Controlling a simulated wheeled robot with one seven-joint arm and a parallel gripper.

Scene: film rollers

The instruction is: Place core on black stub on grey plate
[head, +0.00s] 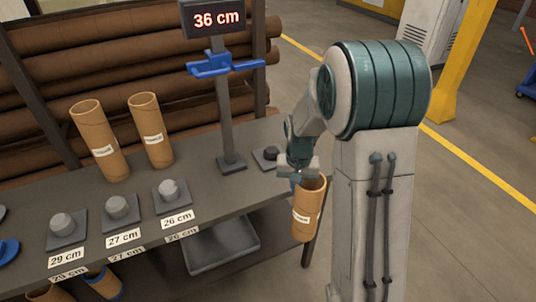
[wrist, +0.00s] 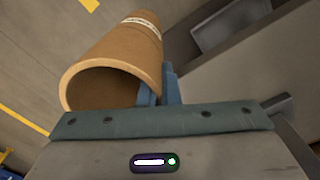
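My gripper (head: 301,180) is shut on the wall of a brown cardboard core (head: 307,212), at its top rim. The core hangs upright, slightly tilted, beyond the table's right end in the head view. In the wrist view, the core (wrist: 115,65) shows its open end, and the blue-grey fingers (wrist: 162,88) pinch its right side. A small black stub (head: 270,152) on a plate (head: 260,163) stands on the table right of the display post, just left of my arm. My arm hides part of the area beside it.
A post (head: 226,110) with a blue cradle and "36 cm" display stands left of the stub. Two cores (head: 99,140) (head: 151,130) stand on the dark table (head: 200,165). Grey stubs on plates sit along its front edge, above labels 29, 27 and 26 cm.

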